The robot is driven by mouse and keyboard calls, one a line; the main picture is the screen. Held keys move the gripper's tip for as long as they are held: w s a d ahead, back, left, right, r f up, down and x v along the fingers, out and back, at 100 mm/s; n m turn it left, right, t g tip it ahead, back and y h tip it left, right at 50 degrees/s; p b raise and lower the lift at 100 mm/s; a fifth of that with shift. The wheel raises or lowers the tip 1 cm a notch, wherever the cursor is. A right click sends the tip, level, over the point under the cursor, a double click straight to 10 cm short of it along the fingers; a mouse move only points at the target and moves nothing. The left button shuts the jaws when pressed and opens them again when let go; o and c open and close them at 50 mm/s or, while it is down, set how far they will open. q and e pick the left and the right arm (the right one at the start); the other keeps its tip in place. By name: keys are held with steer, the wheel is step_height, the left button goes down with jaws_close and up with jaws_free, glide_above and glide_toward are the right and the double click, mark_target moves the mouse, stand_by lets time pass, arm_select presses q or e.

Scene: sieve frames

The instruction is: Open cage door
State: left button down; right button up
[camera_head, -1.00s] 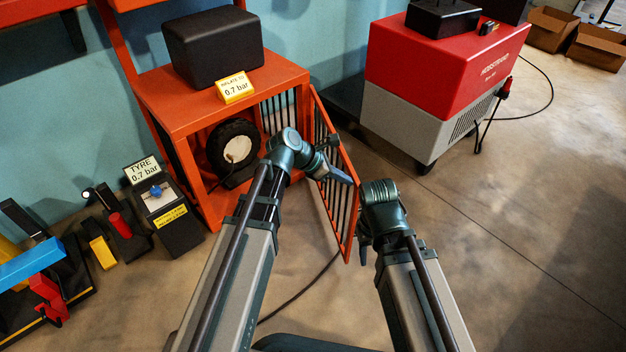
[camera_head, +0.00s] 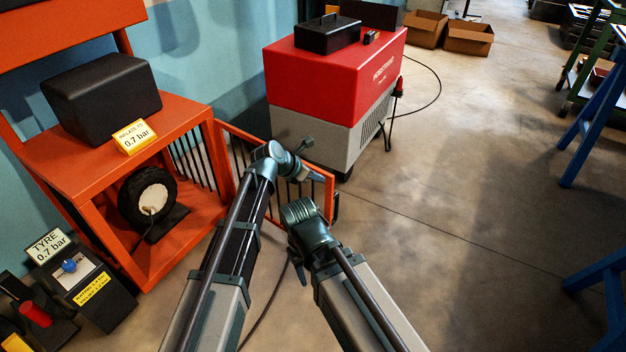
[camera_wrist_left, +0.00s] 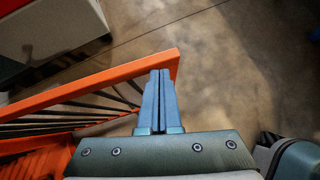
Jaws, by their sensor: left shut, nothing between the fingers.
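The orange cage (camera_head: 165,140) stands at the left, its front opening uncovered, with a black tyre (camera_head: 147,195) inside. Its barred orange door (camera_head: 330,200) is swung wide out from the cage's right side, towards the grey and red machine. My left gripper (camera_head: 307,174) is at the door's outer part, fingers together and empty. In the left wrist view the shut fingers (camera_wrist_left: 158,74) lie at the door's top rail (camera_wrist_left: 95,84), near its free corner; whether they touch it is unclear. My right gripper (camera_head: 298,268) is low, in front of the door, its fingers mostly hidden behind its own wrist.
The red and grey machine (camera_head: 330,80) stands behind the door, with little room between them. A dark cable lies on the floor. Open floor (camera_head: 450,230) extends right.

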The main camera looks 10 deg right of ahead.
stand_by(0.3)
arm_select(q)
steer(key=s+a+r+p, duration=0.7)
steer(key=s, duration=0.1)
steer(key=shift+a, duration=0.4)
arm_select(e)
step_height(320, 180, up, 7)
steer(key=shift+s+d, duration=0.2)
steer(key=shift+d, duration=0.2)
